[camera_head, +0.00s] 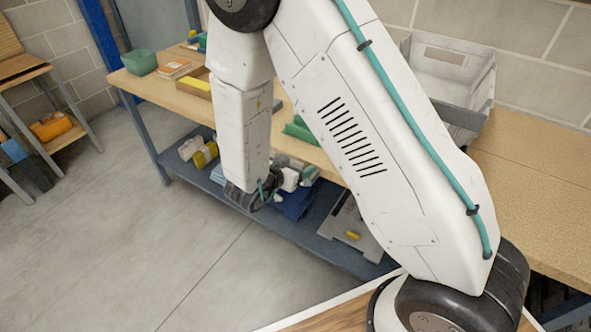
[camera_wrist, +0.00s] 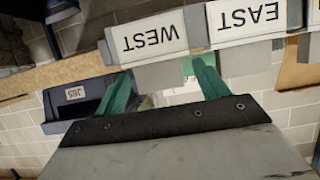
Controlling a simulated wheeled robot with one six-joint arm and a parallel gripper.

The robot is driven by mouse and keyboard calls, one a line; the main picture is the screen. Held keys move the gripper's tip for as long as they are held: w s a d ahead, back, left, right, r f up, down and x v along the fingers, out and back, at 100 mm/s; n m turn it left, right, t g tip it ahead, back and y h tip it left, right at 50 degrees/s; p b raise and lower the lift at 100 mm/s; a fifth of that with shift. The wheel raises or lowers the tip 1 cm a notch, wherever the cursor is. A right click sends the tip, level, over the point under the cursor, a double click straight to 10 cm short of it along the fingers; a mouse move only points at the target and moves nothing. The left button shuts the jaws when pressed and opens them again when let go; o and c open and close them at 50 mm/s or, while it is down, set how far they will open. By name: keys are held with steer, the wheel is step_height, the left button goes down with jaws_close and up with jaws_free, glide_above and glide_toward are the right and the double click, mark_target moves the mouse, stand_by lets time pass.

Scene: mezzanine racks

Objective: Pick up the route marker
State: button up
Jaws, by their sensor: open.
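My gripper (camera_wrist: 163,72) shows in the wrist view with two green fingers spread apart and nothing between them. Beyond the fingers are a white WEST plate (camera_wrist: 154,36) and a white EAST plate (camera_wrist: 246,18), both upside down in grey holders. A small green piece (camera_wrist: 189,69) shows behind, between the fingers. I cannot tell which thing is the route marker. In the head view my arm reaches down in front of the bench, and its end is near the lower shelf; the fingers are hard to make out there.
In the head view, the wooden bench (camera_head: 540,165) carries a grey bin (camera_head: 447,75) and a green tub (camera_head: 139,62). The blue-grey lower shelf (camera_head: 335,252) holds several items.

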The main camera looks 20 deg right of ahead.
steer(key=shift+w+d+f, duration=0.2)
steer(key=shift+w+d, duration=0.05)
steer(key=shift+d, duration=0.1)
steer(key=c, duration=1)
steer(key=shift+r, duration=0.1)
steer(key=shift+c, duration=0.2)
